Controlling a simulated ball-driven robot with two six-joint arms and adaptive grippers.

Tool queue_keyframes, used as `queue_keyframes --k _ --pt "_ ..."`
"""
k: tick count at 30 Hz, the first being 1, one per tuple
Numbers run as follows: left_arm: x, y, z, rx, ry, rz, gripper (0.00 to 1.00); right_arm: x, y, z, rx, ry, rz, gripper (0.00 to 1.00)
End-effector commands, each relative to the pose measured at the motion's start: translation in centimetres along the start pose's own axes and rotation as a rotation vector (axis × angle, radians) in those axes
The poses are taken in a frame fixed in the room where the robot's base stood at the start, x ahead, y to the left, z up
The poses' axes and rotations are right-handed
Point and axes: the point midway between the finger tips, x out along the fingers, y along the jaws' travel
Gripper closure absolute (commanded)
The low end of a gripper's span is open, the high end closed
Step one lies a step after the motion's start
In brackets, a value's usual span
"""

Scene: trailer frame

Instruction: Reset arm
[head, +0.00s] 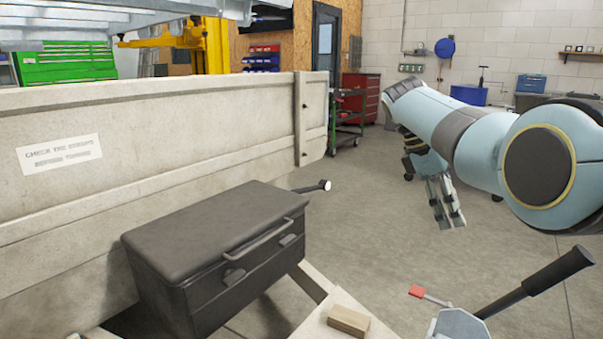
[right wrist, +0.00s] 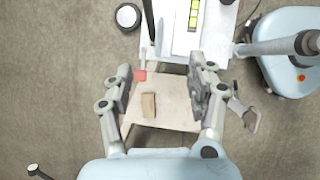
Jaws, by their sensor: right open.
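My right arm comes in from the right in the head view. Its right gripper (head: 445,205) hangs over the open floor, pointing down and empty. In the right wrist view the right gripper (right wrist: 165,90) has its two fingers spread wide apart. Between them, farther below, a wooden block (right wrist: 149,106) shows on a pale board (right wrist: 178,114). The block also shows in the head view (head: 348,320) at the bottom, well apart from the gripper. My left gripper is not in the head view.
A dark toolbox (head: 215,250) stands beside the trailer side wall (head: 150,150). A lever with a black handle (head: 545,283) and a red-tipped lever (head: 417,291) rise at the lower right. A red cabinet (head: 362,95) stands at the back. The floor around the gripper is clear.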

Motion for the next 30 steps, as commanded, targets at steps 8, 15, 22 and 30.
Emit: queue_keyframes --k 8,15,22,30 --pt "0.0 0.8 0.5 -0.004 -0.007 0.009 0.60 4.4 -1.8 -0.8 0.099 0.051 -0.005 0.43" --pt "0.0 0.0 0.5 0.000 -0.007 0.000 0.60 10.4 -5.3 -1.1 0.251 0.121 -0.011 0.43" --pt "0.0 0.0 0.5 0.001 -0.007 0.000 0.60 17.9 -12.8 0.6 0.491 0.230 -0.019 0.43" --pt "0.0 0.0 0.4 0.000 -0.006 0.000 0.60 21.2 -25.0 6.2 0.781 0.395 -0.037 0.43"
